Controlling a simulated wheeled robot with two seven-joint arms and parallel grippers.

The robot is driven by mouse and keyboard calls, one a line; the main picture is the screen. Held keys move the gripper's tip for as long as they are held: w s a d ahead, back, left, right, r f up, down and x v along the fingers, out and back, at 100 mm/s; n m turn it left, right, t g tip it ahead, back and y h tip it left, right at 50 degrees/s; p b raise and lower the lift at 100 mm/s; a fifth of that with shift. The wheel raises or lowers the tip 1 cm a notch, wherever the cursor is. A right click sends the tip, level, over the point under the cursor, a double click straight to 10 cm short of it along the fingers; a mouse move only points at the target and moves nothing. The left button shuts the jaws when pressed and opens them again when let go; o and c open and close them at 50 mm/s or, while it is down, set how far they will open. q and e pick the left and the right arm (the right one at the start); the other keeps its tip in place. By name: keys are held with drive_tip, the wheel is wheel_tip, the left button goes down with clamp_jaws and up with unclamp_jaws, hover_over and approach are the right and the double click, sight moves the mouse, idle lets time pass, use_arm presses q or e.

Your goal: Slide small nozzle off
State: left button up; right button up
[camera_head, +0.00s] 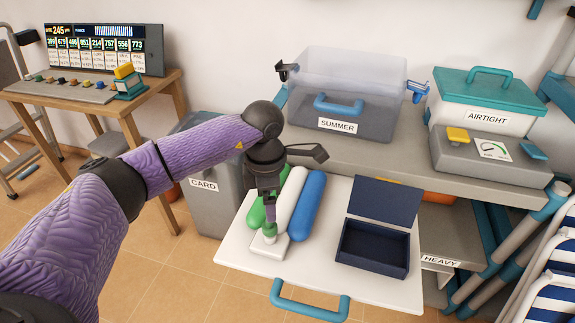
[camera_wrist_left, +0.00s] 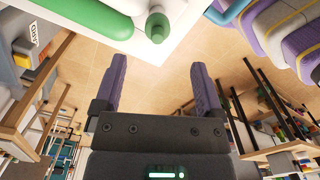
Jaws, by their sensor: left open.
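A small green nozzle-like piece (camera_head: 269,230) stands upright on a small white block (camera_head: 269,246) at the left front of a white pull-out tray (camera_head: 240,262). In the left wrist view the green piece (camera_wrist_left: 157,26) shows its round end beyond the fingertips, roughly in line with the gap. My left gripper (camera_head: 270,212) points down just above and beside it in the head view; its purple fingers (camera_wrist_left: 158,66) are apart with nothing between them. Whether a finger touches the piece I cannot tell. My right gripper is not in view.
Green (camera_head: 257,212), white (camera_head: 292,197) and blue (camera_head: 307,205) cylinders lie close behind the nozzle piece. An open dark blue box (camera_head: 373,247) is at the tray's right. A clear SUMMER bin (camera_head: 345,95) stands on the shelf behind. The tray's front strip is clear.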

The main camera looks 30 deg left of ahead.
sight(270, 226)
use_arm(q)
drive_tip(key=shift+w+a+f, duration=0.15)
drive_tip(key=shift+w+a, duration=0.05)
drive_tip(key=f+b, duration=0.1)
drive_tip(key=f, duration=0.1)
drive_tip(key=f+b, duration=0.1)
drive_tip(key=f, duration=0.2)
drive_tip(key=f+b, duration=0.1)
drive_tip(key=f, duration=0.2)
drive_tip(key=shift+s+d+f, duration=0.1)
drive_tip(key=shift+s+f, duration=0.15)
drive_tip(key=shift+f+b, duration=0.35)
drive_tip(key=shift+f, duration=0.1)
drive_tip(key=shift+c, duration=0.6)
clamp_jaws()
drive_tip(key=shift+r, duration=0.3)
wheel_tip(270, 226, up, 3)
drive_tip(key=p, duration=0.2)
drive_tip(key=shift+p, duration=0.35)
drive_tip(key=shift+r+p, duration=0.5)
drive_tip(key=shift+r, duration=0.2)
